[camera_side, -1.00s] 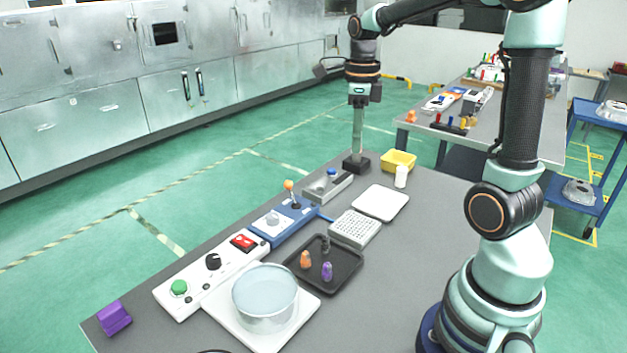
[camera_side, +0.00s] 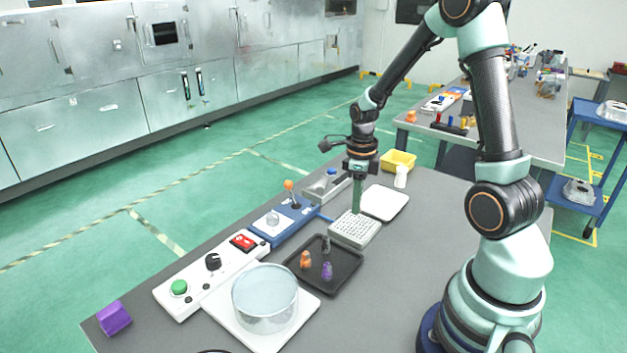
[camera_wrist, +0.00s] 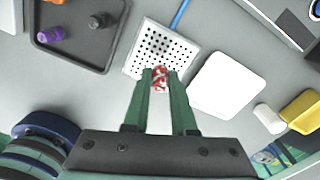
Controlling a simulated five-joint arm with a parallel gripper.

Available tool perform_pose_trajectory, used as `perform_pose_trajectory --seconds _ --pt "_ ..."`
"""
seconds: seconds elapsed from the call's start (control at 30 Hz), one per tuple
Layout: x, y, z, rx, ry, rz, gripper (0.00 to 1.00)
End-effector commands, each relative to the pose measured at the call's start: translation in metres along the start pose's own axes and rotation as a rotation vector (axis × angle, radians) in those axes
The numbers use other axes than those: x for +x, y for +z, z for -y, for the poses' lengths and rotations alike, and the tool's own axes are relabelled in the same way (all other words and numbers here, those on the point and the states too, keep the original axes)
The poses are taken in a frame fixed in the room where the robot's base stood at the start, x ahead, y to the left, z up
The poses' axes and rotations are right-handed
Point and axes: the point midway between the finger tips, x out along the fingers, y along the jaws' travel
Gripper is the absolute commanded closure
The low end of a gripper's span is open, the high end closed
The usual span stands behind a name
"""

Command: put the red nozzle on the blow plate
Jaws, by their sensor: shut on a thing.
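The red nozzle (camera_wrist: 160,79) shows between my fingertips in the wrist view, speckled red and white. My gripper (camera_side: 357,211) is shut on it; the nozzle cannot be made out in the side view. The blow plate (camera_side: 354,232) is a white perforated block with a blue hose. It also shows in the wrist view (camera_wrist: 146,67), where my fingertips (camera_wrist: 160,73) overlap its near right part. My gripper points down at the plate's far part in the side view. I cannot tell whether the nozzle touches the plate.
A black tray (camera_side: 342,281) holds orange, purple and dark nozzles. A white pad (camera_side: 386,203), a white cylinder (camera_side: 401,177) and a yellow bin (camera_side: 398,161) stand beyond the plate. A blue valve box (camera_side: 283,221) lies left; a glass bowl (camera_side: 265,299) stands in front.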

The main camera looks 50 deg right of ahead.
Motion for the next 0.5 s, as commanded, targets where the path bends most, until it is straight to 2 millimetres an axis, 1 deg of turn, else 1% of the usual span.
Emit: perform_pose_trajectory --seconds 0.2,0.3,0.5 --pt "0.028 -0.001 -0.001 0.0 0.004 -0.003 1.0" --pt "0.036 -0.001 -0.001 0.0 0.002 -0.002 1.0" --pt "0.038 0.0 0.0 0.0 0.0 0.0 1.0"
